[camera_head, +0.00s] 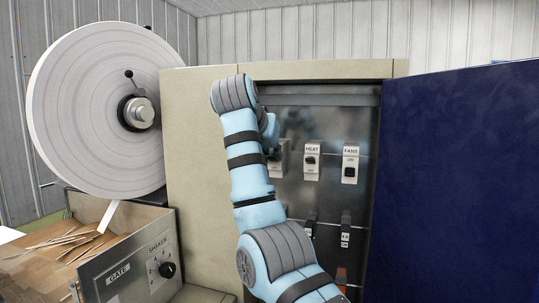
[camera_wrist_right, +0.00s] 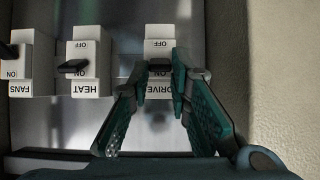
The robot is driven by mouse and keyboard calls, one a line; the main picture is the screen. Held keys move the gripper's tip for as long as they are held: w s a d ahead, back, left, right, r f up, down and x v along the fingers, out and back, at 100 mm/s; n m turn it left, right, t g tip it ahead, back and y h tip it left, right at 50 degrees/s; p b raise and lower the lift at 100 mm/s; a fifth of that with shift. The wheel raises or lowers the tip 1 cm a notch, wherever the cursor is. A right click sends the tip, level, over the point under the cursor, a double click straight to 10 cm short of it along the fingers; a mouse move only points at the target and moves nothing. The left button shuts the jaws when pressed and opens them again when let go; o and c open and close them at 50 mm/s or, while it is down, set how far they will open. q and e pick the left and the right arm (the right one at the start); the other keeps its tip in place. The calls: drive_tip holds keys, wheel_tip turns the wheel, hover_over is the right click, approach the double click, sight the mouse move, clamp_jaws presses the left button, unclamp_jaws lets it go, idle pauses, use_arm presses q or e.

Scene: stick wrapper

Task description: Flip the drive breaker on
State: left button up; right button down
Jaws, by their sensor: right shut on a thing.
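The drive breaker (camera_wrist_right: 160,57) is a white block labelled DRIVE in the right wrist view, which shows the panel upside down. Its dark lever (camera_wrist_right: 160,68) sits between my right fingertips, level with the lever of the heat breaker (camera_wrist_right: 88,58). The OFF mark shows clear of it; the fingers partly hide the DRIVE label and the ON end. My right gripper (camera_wrist_right: 166,77) is shut on this lever. In the head view my right arm hides most of the drive breaker (camera_head: 278,163). My left gripper is in neither view.
The fans breaker (camera_head: 350,165) and other breakers sit in the open cabinet. A blue door (camera_head: 460,180) stands at the right, and a beige cabinet wall (camera_head: 190,150) is at the left. A large reel (camera_head: 90,110) and a box with GATE and SHAKER controls (camera_head: 130,265) stand further left.

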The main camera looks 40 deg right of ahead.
drive_tip(key=shift+f, duration=0.15)
drive_tip(key=c, duration=1.5)
unclamp_jaws()
drive_tip(key=shift+w, duration=0.1)
drive_tip(key=v, duration=0.7)
drive_tip(key=shift+a+r, duration=0.2)
drive_tip(key=shift+d, duration=0.2)
drive_tip(key=shift+a+f, duration=0.1)
